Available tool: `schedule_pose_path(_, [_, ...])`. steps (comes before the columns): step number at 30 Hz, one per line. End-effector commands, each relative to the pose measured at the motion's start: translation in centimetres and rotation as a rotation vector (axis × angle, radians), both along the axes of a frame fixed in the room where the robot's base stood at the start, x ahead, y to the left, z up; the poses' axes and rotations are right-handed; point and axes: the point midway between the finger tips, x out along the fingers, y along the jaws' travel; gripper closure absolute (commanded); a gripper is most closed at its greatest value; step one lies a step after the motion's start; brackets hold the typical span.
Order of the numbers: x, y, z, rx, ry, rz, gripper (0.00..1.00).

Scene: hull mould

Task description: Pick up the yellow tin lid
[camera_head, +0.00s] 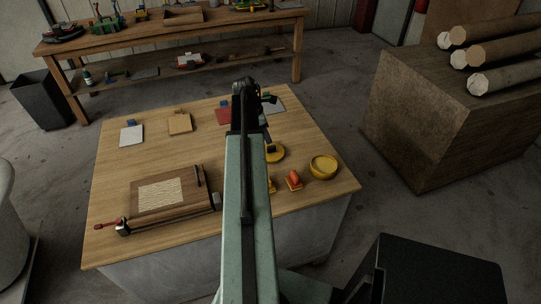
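Two round yellow things are on the right half of the wooden table. A shallow yellow dish-like piece (323,166) with a raised rim sits near the right edge and looks like the tin lid. A flatter yellow disc (275,153) lies to its left, partly hidden by my arm, with something dark at its edge. I cannot tell for sure which is the lid. My gripper (262,97) is over the far part of the table, beyond both yellow pieces. It is dark and small here, and its fingers are not clear.
A brown board with a clamp (170,195) lies at the front left. Several small plates, including a tan one (180,123), lie along the back. A block with logs (440,110) stands right of the table.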

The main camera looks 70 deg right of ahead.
Motion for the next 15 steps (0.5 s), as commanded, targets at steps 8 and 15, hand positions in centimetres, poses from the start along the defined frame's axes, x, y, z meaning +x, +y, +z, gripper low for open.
schedule_pose_path(8, [-0.4,-0.3,-2.5,0.0,0.0,0.002,0.6])
schedule_pose_path(15, [-0.5,-0.5,-3.2,0.0,0.0,0.003,0.6])
